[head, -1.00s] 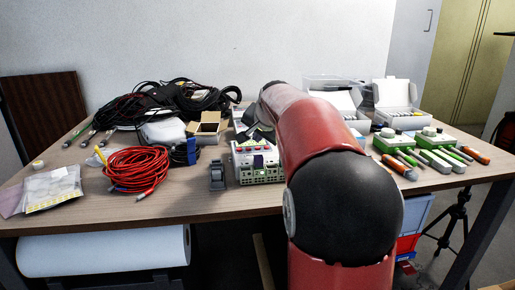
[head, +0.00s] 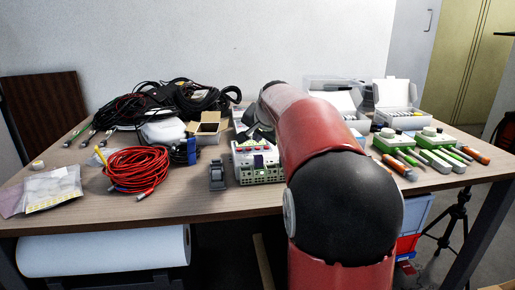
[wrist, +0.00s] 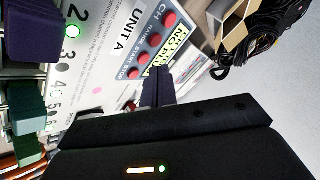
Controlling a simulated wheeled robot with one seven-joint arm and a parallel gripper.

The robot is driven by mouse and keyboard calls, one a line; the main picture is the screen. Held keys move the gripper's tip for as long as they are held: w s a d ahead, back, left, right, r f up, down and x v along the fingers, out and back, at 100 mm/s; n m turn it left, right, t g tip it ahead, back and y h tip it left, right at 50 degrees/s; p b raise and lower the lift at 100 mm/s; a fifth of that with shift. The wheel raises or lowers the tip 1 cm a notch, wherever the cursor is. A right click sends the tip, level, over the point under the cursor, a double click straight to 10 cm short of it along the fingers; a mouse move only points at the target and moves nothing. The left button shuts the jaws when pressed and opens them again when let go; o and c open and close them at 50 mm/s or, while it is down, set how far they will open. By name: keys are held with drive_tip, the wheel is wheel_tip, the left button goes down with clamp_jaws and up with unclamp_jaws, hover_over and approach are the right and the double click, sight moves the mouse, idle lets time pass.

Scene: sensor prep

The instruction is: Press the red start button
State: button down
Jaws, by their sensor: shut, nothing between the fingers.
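The pale instrument marked UNIT A (wrist: 112,45) fills the upper left of the wrist view. It also stands mid-table in the head view (head: 240,160), partly hidden by my arm. A row of red buttons lies on its blue label panel, with small print reading CH, RANGE, START and STOP. The red start button (wrist: 143,58) appears to be the one beside START. My gripper (wrist: 157,88) is shut and empty, its dark fingertips close to the lower end of the button row. I cannot tell whether they touch the panel.
Green terminal plugs (wrist: 28,105) sit along the unit's edge. In the head view, a red cable coil (head: 137,168) and a grey clip-like holder (head: 217,175) lie left of the unit. Green-and-white boxes (head: 433,138) stand to the right. Bare tabletop shows at the front.

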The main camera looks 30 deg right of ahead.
sight(258, 150)
drive_tip(key=shift+f, duration=0.15)
drive_tip(key=shift+f+b, duration=0.3)
drive_tip(key=shift+f+b, duration=0.3)
drive_tip(key=shift+f, duration=0.1)
idle(0.7)
drive_tip(key=shift+r, duration=0.1)
drive_tip(key=shift+r+p, duration=0.7)
drive_tip(key=shift+r, duration=0.05)
wheel_tip(258, 150, up, 3)
drive_tip(key=p, duration=0.2)
drive_tip(key=shift+p, duration=0.4)
drive_tip(key=shift+r, duration=1)
